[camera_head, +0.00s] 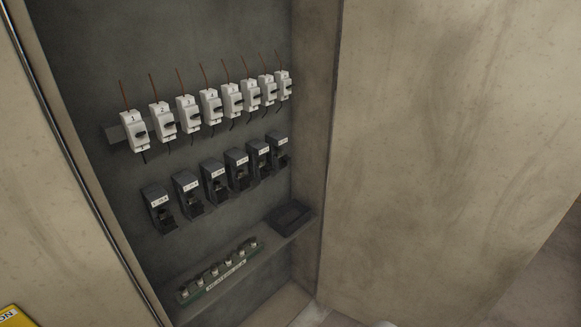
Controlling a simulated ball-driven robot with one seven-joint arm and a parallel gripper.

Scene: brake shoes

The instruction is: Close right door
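The right door (450,130) is a large, flat, beige panel with smudges. It stands open at the right of the cabinet, its hinge side running along the cabinet's right edge. Its lower far corner shows at the right, where darker floor begins. No handle shows on the part in view. The cabinet interior (230,40) is dark grey and exposed. My gripper is not in view. A small pale shape at the bottom edge, below the door, is too cut off to identify.
Inside are a row of white breakers (210,106) with wires, a row of black fuse holders (214,182), and a shelf (272,245) bearing a green strip of small fuses (220,272) and a black tray (289,218). A beige panel (45,190) borders the left; a yellow sign (14,317) shows bottom left.

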